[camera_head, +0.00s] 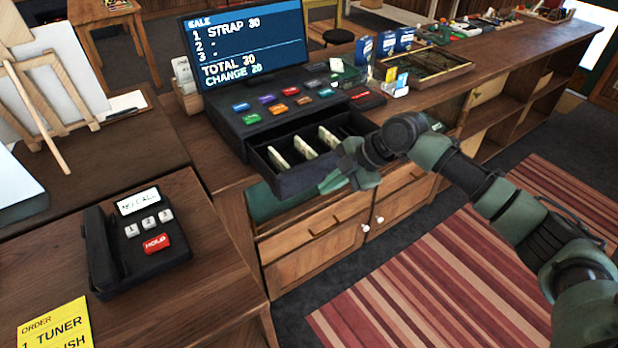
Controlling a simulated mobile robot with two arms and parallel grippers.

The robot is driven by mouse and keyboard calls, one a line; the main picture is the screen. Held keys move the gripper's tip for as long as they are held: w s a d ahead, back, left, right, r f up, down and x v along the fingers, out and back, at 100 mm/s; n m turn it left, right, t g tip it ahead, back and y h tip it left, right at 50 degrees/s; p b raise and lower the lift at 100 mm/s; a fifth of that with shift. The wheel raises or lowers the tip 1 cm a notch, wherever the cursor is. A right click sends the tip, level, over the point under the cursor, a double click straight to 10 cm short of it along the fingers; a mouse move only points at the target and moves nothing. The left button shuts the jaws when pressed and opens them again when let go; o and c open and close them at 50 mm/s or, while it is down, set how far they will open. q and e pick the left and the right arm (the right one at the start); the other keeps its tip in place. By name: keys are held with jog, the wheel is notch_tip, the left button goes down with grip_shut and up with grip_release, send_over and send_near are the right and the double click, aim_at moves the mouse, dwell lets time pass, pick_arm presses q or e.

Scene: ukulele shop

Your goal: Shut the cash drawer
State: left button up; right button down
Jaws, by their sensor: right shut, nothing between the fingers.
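The black cash drawer (290,183) stands open, pulled out from the front of the till (238,128). Several light banknote stacks (303,147) stand in its compartments. My right gripper (333,181) is at the right part of the drawer's front, with the arm coming in from the right. It is shut with nothing held. It hides part of the drawer's front right corner, and I cannot tell whether it touches it. My left gripper is not in view.
The till's screen (245,45) reads total 30, change 20. A black phone (135,240) and a yellow order note (55,328) lie on the near left counter. A framed tray (425,72) and small goods line the counter to the right. Open floor with a striped rug (430,265) lies below.

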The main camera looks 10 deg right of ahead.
aim_at(297, 191)
jog(key=shift+w+a+f+p, duration=0.45)
jog(key=shift+w+a+f, duration=0.15)
jog(key=shift+w, duration=0.25)
jog(key=shift+w+a+f+p, duration=0.5)
jog(key=shift+w+a+f, duration=0.1)
jog(key=shift+w, duration=0.25)
jog(key=shift+w+a+f+p, duration=0.5)
jog(key=shift+w+a, duration=0.1)
jog(key=shift+w, duration=0.25)
